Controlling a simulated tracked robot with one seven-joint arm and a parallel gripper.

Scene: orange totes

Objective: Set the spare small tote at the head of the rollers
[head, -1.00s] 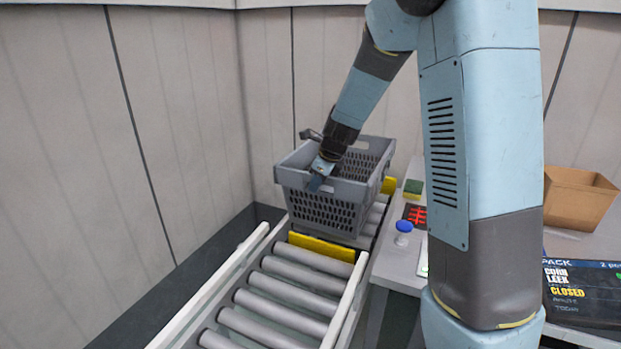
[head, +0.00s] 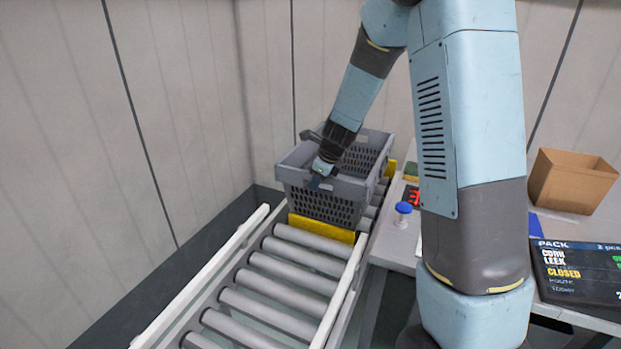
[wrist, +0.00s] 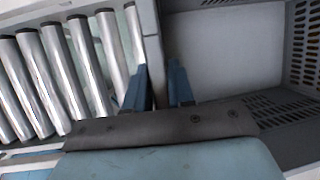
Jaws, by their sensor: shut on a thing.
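A grey small tote (head: 320,203) with slotted sides is upright at the far end of the roller conveyor (head: 285,262), just behind a yellow crossbar (head: 320,229). The bar hides the tote's lower front edge, so I cannot tell if its whole base rests on the rollers. My gripper (head: 322,178) is shut on the tote's near rim. In the wrist view my gripper's blue fingers (wrist: 160,84) straddle the tote wall (wrist: 152,40), with the tote's bare inside at right. The tote looks empty.
A bench stands right of the conveyor, with a blue-topped knob (head: 403,208), a red display (head: 411,194), a brown open box (head: 572,181) and a black sign (head: 580,268). Pale rails (head: 205,275) edge the rollers. Panel walls close off the left and back. The nearer rollers are clear.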

